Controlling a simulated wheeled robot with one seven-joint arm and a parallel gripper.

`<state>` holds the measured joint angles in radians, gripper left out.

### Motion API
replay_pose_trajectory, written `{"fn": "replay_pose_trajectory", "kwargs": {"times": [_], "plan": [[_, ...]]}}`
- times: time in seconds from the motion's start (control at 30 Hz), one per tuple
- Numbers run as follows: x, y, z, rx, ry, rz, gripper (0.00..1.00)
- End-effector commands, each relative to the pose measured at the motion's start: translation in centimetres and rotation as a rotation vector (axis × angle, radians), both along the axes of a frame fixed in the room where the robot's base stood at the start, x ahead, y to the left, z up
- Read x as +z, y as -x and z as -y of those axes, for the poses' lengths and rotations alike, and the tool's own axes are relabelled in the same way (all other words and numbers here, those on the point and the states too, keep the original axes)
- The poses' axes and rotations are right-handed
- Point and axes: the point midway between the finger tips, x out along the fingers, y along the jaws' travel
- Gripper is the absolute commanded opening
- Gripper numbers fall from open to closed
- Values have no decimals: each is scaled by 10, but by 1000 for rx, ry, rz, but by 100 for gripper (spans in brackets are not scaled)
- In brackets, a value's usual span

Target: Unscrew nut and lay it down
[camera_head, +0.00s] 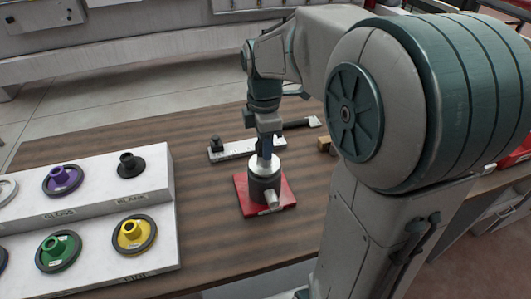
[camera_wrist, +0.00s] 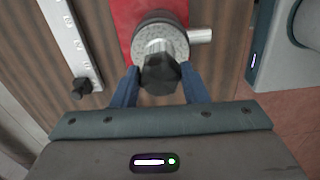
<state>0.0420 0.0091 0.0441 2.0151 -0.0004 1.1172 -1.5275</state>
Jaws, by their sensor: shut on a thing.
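The dark hex nut (camera_wrist: 161,74) sits between the two blue fingers of my gripper (camera_wrist: 160,85) in the wrist view. The gripper is shut on it. Below it is a round spindle holder with a silver graduated collar (camera_wrist: 158,38) and a side stub, fixed on a red base plate (camera_wrist: 122,14). In the head view my gripper (camera_head: 265,148) points straight down over the holder (camera_head: 263,186) on its red plate (camera_head: 245,204). The nut is hidden by the fingers there. I cannot tell whether the nut still touches the spindle.
A white bar with a black knob (camera_head: 238,150) lies just behind the holder, with a dark-handled tool (camera_head: 298,124) beyond it. A stepped grey rack (camera_head: 100,201) with coloured wheels stands at left. Bare wooden bench top (camera_head: 205,217) lies between rack and red plate.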

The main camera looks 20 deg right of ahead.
Motion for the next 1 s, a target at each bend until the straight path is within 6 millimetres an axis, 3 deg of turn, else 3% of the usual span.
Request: {"fn": "replay_pose_trajectory", "kwargs": {"times": [1.0], "plan": [[1,0,0,1146,0,-1,12]]}}
